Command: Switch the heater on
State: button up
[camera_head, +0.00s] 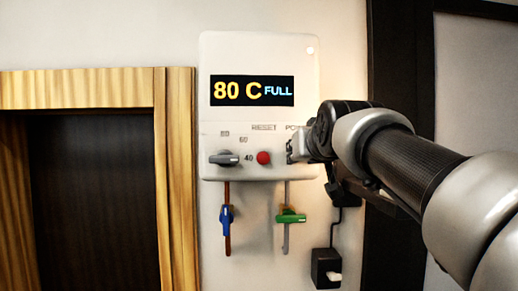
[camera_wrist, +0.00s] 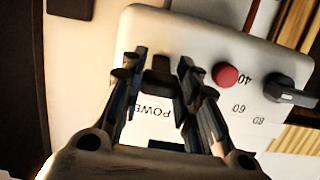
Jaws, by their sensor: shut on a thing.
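The heater (camera_head: 221,60) is a white box on the wall. Its display (camera_head: 252,91) reads "80 C FULL", and a small pale light (camera_head: 310,50) glows at its top right. The dark power switch (camera_wrist: 158,70) sits by the POWER label in the wrist view. My gripper (camera_wrist: 159,66) is shut on this switch, with one finger on each side. In the head view my gripper (camera_head: 292,150) is at the heater's lower right and hides the switch. A grey temperature knob (camera_head: 224,158) and a red reset button (camera_head: 263,157) sit to its left.
Below the heater are two pipes with a blue valve handle (camera_head: 226,220) and a green valve handle (camera_head: 290,216). A black socket box (camera_head: 326,267) with a cable is at lower right. A wooden frame (camera_head: 180,180) stands close on the left.

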jog(key=shift+r+g, duration=0.25)
jog(key=shift+g, duration=0.15)
jog(key=o, duration=1.1)
jog(key=shift+w, duration=0.1)
jog(key=v, duration=1.2)
jog(key=s+f+g+b, duration=0.3)
jog(key=s+f+b, duration=0.5)
jog(key=f, duration=1.7)
jog(key=s+f+g+b, duration=0.3)
jog(key=s+f+b, duration=0.6)
jog(key=f, duration=1.7)
jog(key=s+f+g+b, duration=0.4)
jog(key=s+f+b, duration=0.4)
jog(key=f+b, duration=0.7)
jog(key=shift+s+f, duration=0.15)
jog(key=shift+f, duration=2.65)
jog(key=shift+s+f, duration=0.15)
jog(key=shift+f, duration=2.6)
